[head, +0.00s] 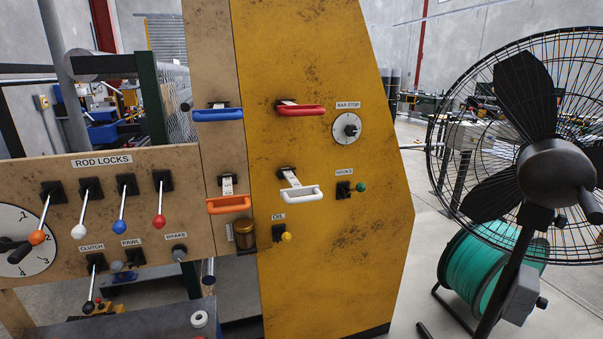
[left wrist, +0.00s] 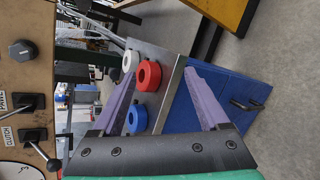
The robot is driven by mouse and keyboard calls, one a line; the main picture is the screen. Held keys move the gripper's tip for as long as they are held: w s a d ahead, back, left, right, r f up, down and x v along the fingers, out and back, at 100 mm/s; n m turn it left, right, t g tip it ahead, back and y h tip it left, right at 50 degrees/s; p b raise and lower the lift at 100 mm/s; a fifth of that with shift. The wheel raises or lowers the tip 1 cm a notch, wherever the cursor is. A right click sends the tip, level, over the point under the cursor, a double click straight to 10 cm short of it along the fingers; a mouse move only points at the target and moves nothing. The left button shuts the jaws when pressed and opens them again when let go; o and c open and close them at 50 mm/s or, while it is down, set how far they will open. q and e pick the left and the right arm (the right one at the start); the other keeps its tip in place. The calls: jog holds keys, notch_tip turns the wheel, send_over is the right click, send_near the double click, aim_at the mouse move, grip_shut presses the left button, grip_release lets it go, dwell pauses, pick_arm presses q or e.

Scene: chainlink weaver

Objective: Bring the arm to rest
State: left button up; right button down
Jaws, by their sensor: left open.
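My left gripper (left wrist: 160,77) shows in the left wrist view, with its two purple fingers spread wide apart. Nothing is between the fingertips, so it is open and empty. Neither of my arms shows in the head view, and my right gripper is not in view.
A yellow machine (head: 330,230) with handles fills the middle of the head view. A lever panel (head: 120,215) labelled ROD LOCKS stands at the left; its edge (left wrist: 40,70) is close in the wrist view. A black fan (head: 555,170) and green reel (head: 475,265) stand right.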

pick_arm(q)
jog(key=s+d+f+m+g+h, duration=0.2)
jog(key=s+d+f+m+g, duration=0.2)
jog(key=s+f+m, duration=0.65)
jog(key=s+f+m+g, duration=0.2)
jog(key=s+f+m, duration=0.2)
jog(key=s, duration=0.6)
jog(key=s+f+m+g, duration=0.3)
jog(key=s+m, duration=0.4)
jog(key=s, duration=0.4)
jog(key=s+f+m+g, duration=0.2)
jog(key=s+f+m, duration=0.3)
jog(key=s, duration=0.6)
jog(key=shift+a+f+m+g+y, duration=0.2)
jog(key=shift+f+m+g+y, duration=0.05)
jog(key=shift+m+g+y, duration=0.15)
